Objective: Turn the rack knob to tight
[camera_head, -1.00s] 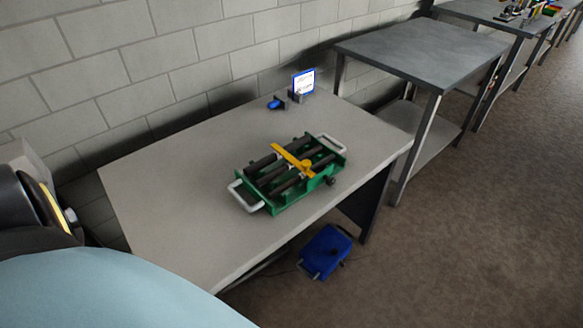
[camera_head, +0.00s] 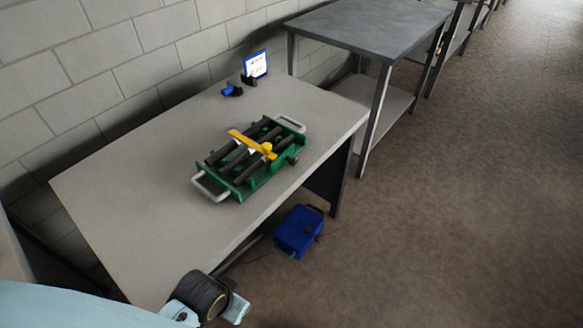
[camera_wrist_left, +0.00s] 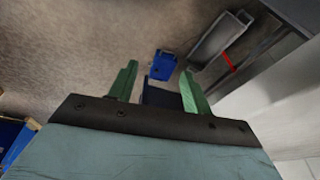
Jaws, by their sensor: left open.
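The green rack (camera_head: 250,165) lies on the light grey table (camera_head: 120,190), with dark rollers, pale handles at both ends and a yellow bar across its top. A round yellow knob (camera_head: 266,148) sits at the right end of the bar, and a small dark round part (camera_head: 292,160) is on the rack's right side. Which way the knob is set is too small to tell. My left gripper (camera_wrist_left: 160,88) is open and empty in the left wrist view, its green fingers apart and the floor beyond them. The rack is not clearly seen there. My right gripper is out of view.
A small sign (camera_head: 255,65) and a blue-tipped dark item (camera_head: 231,90) stand at the table's back. A blue box (camera_head: 298,232) lies on the floor by the table's front. Another grey table (camera_head: 370,30) stands beyond. The table's left part is clear.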

